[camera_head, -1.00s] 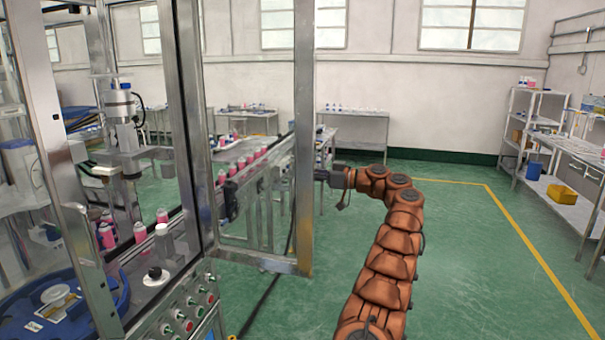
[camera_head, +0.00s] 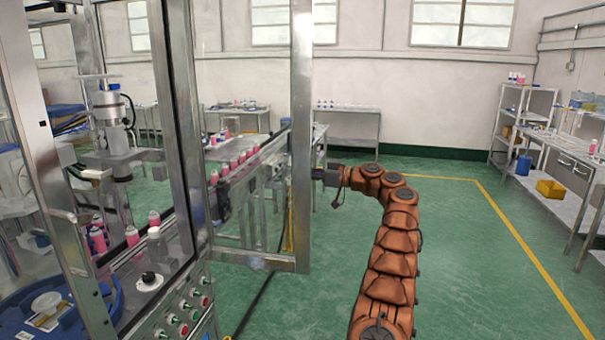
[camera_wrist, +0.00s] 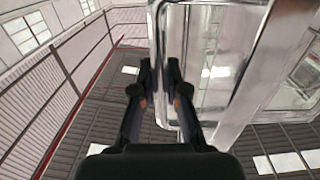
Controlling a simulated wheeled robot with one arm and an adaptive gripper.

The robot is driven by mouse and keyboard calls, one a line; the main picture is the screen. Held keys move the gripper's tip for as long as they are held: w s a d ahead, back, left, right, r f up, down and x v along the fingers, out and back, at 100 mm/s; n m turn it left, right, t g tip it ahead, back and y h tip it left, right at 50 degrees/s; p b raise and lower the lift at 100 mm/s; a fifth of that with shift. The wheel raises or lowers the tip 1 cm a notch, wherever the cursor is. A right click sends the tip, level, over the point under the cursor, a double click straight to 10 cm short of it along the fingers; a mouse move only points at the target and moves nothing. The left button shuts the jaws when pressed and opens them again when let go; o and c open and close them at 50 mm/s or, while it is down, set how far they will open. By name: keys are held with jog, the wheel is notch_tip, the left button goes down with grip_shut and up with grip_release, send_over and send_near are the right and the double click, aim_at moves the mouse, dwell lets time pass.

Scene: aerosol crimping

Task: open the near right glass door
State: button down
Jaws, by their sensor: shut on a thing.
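The near right glass door (camera_head: 301,110) stands swung out from the machine, with a metal frame around clear glass. Its hinge side is at the machine's corner post (camera_head: 182,120), and its outer upright faces my arm. My gripper (camera_head: 316,175) is at mid-height on that outer upright, and the upright partly hides its fingertips in the head view. In the wrist view, my gripper (camera_wrist: 160,76) has both fingers close together at the edge of the door frame (camera_wrist: 190,60), shut on it. The exact contact is hard to see.
The machine's button panel (camera_head: 190,308) is below the doorway. A conveyor with pink cans (camera_head: 224,170) runs behind the glass. A shelf rack (camera_head: 515,125) and a side table (camera_head: 560,150) stand at right. The green floor (camera_head: 460,260) right of my arm is clear.

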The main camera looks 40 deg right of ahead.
dwell(0.3)
jog(key=c, duration=1.2)
grip_release()
jog(key=shift+v, duration=3.75)
